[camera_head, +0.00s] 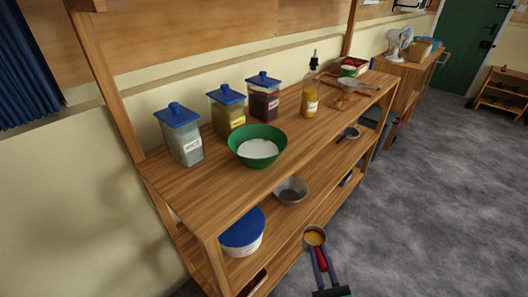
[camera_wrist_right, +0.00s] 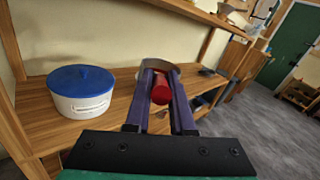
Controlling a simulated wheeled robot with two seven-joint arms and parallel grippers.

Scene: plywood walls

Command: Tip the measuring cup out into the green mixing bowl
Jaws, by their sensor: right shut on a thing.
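The green mixing bowl (camera_head: 254,163) stands upright on the top shelf board, with white stuff in it. The measuring cup (camera_head: 314,236) is metal with a red handle and holds something orange-yellow. It looks about upright, in front of the shelf and below the top board, to the lower right of the bowl and apart from it. My right gripper (camera_head: 320,262) is shut on the red handle. In the right wrist view the handle (camera_wrist_right: 161,90) sits between the purple fingers, and the cup's contents are hidden. My left gripper is not in view.
The wooden top board's front edge (camera_head: 290,168) lies between cup and bowl. Below are a metal bowl (camera_head: 291,190) and a blue-lidded tub (camera_head: 242,236). The grey floor is clear at right.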

